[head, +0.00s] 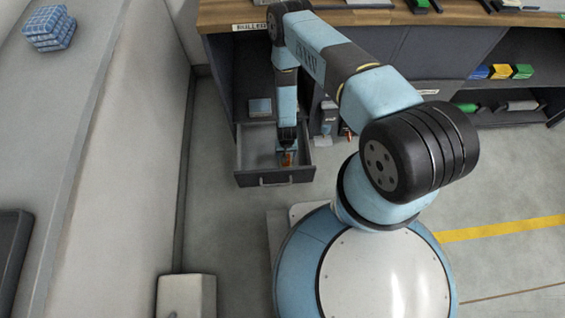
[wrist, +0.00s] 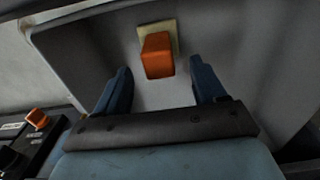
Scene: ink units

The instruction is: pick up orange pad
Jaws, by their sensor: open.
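The orange pad (wrist: 158,56) is a small orange block with a pale backing, lying on the grey floor of the open drawer. In the wrist view it sits between and just beyond my two fingers. My gripper (wrist: 160,88) is open, with one blue finger to each side and nothing between the tips. In the head view my gripper (head: 287,152) points down into the drawer (head: 275,179), and a bit of the orange pad (head: 288,159) shows beside it, partly hidden.
The drawer walls stand close around my gripper. A second orange piece (wrist: 37,118) sits outside the drawer at the left of the wrist view. Shelves with coloured blocks (head: 500,72) stand at the right. A stack of blue checked cloths (head: 48,28) lies on the left ledge.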

